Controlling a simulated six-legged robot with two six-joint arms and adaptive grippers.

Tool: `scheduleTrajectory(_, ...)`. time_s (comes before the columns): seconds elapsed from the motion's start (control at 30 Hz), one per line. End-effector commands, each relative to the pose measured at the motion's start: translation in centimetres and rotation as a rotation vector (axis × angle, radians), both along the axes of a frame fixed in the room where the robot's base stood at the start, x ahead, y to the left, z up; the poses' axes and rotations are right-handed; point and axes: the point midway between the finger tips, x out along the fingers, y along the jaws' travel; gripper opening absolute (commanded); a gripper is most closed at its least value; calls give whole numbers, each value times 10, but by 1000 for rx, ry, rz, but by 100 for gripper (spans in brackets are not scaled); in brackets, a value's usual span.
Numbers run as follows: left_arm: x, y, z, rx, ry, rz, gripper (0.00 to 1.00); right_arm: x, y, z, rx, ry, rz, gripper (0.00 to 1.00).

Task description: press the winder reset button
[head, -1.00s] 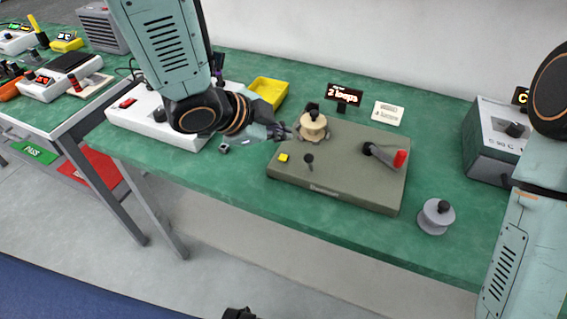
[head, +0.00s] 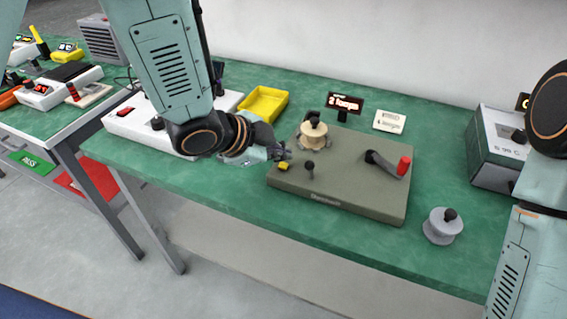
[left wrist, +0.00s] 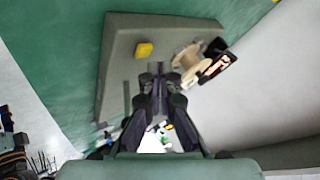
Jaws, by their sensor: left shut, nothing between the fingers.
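The winder is an olive-grey box (head: 340,190) on the green bench. A small yellow button (head: 283,166) sits on its top at the left end; it also shows in the left wrist view (left wrist: 144,50). A cream spool (head: 313,135) stands behind it, a black-knobbed lever (head: 310,168) to its right. A crank with a red handle (head: 403,165) is at the right. My left gripper (head: 281,153) is shut and empty, just behind and above the yellow button; contact cannot be told. It also shows in the left wrist view (left wrist: 159,72). My right gripper is out of view.
A display (head: 345,102) reading "2 loops" and a white card (head: 390,121) stand behind the winder. A yellow tray (head: 264,103) is behind my left gripper. A grey spool (head: 442,226) and a grey instrument (head: 497,145) are at the right. Bench between them is clear.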

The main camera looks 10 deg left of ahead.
Motion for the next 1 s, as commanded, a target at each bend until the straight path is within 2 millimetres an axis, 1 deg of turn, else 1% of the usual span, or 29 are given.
scheduleTrajectory(0.67,0,0,0,0,0,0,0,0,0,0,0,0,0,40)
scheduleTrajectory(1.0,0,0,-9,0,0,0,0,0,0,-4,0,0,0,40)
